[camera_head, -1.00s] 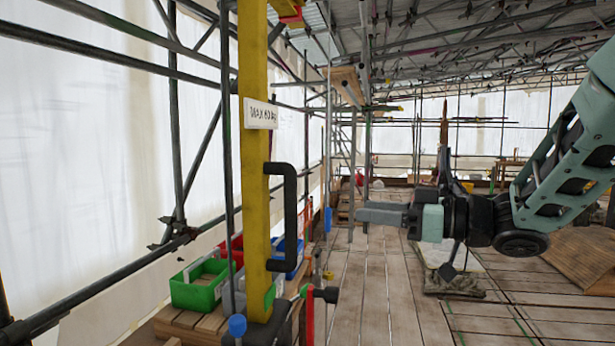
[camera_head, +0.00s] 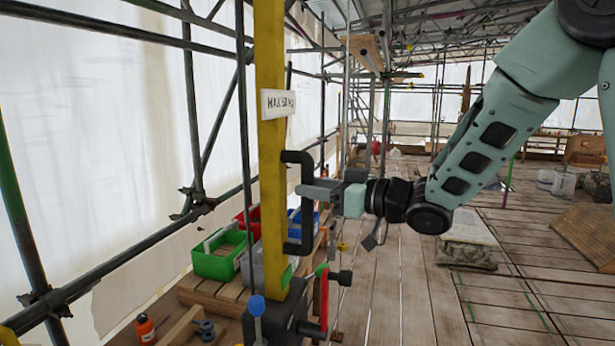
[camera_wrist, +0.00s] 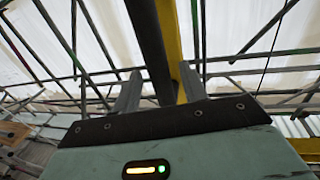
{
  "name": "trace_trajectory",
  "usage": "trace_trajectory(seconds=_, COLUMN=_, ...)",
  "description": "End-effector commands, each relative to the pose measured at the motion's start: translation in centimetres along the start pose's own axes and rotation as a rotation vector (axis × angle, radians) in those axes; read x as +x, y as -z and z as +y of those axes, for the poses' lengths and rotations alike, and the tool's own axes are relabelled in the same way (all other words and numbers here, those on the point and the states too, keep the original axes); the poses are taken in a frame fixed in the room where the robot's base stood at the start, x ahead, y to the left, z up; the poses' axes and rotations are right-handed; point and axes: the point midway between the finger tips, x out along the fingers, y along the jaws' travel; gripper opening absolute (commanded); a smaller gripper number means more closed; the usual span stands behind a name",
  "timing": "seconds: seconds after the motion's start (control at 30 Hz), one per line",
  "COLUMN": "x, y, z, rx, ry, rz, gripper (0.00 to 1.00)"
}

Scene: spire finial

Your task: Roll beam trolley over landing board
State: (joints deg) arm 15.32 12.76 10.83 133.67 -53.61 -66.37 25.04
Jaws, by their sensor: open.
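A yellow upright post (camera_head: 270,170) with a white load sign (camera_head: 278,103) stands at left centre in the head view. A black C-shaped handle (camera_head: 307,228) is fixed to its right side. My gripper (camera_head: 312,190) is level with the handle's upright bar. In the wrist view the bar (camera_wrist: 148,35) runs up between the two spread fingers of my gripper (camera_wrist: 160,80), with the yellow post (camera_wrist: 170,35) behind it. The fingers are open; contact with the bar cannot be told. I cannot make out the trolley's wheels, its beam or the landing board.
Green (camera_head: 218,255), red and blue bins stand on planks behind the post. A dark base (camera_head: 275,318) with a red lever (camera_head: 324,295) and blue knob (camera_head: 257,305) is at its foot. Scaffold tubes line the left side.

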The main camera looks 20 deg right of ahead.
Motion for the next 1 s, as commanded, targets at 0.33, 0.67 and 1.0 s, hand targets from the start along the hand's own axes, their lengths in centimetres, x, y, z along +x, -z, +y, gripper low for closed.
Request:
trace_trajectory(seconds=0.33, x=2.1, y=0.0, z=0.0, rx=-0.001, ry=-0.001, rz=0.000, gripper=0.43)
trace_trajectory(seconds=0.67, x=2.1, y=0.0, z=0.0, rx=-0.001, ry=-0.001, rz=0.000, gripper=0.04)
trace_trajectory(seconds=1.0, x=2.9, y=-0.2, z=-0.5, rx=-0.001, ry=0.001, rz=-0.001, gripper=0.00)
